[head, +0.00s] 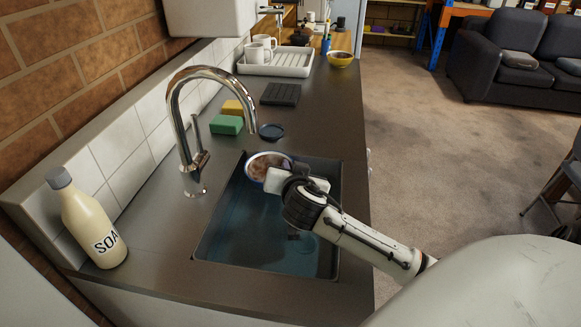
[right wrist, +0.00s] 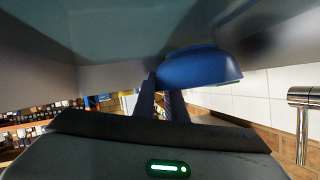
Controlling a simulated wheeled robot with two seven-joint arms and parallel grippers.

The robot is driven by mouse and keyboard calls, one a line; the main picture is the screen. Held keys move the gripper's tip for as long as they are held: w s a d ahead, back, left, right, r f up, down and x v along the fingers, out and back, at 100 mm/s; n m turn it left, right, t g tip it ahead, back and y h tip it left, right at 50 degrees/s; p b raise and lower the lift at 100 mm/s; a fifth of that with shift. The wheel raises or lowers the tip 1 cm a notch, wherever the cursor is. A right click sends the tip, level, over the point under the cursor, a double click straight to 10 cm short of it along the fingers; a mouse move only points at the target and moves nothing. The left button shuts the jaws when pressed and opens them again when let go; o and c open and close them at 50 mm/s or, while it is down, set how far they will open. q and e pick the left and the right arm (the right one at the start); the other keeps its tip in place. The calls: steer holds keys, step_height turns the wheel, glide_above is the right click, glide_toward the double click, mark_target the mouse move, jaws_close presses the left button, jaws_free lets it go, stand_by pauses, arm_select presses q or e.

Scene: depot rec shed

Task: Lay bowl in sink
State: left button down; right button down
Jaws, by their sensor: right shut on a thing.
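The blue bowl (head: 259,158) has a pale rim and a brownish inside. In the head view it is tilted over the far end of the sink (head: 215,222). My right gripper (head: 287,172) is shut on the bowl's near right side, above the basin. In the right wrist view the bowl (right wrist: 200,68) shows as a blue shape beside the tips of the dark fingers (right wrist: 160,82). The sink is a dark rectangular basin with a bluish floor. My gripper and arm hide part of it. My left gripper is not in view.
A tall chrome faucet (head: 173,105) arches over the sink's left side. A soap bottle (head: 90,222) stands at the front left. Sponges (head: 227,124), a dark blue round item (head: 271,131), a drying rack (head: 275,65) and a yellow bowl (head: 340,59) lie beyond the sink.

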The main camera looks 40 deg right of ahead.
steer(key=c, duration=1.8)
jaws_free()
steer(key=shift+o, duration=0.2)
steer(key=shift+r, duration=0.2)
steer(key=v, duration=1.2)
steer(key=shift+r, duration=0.25)
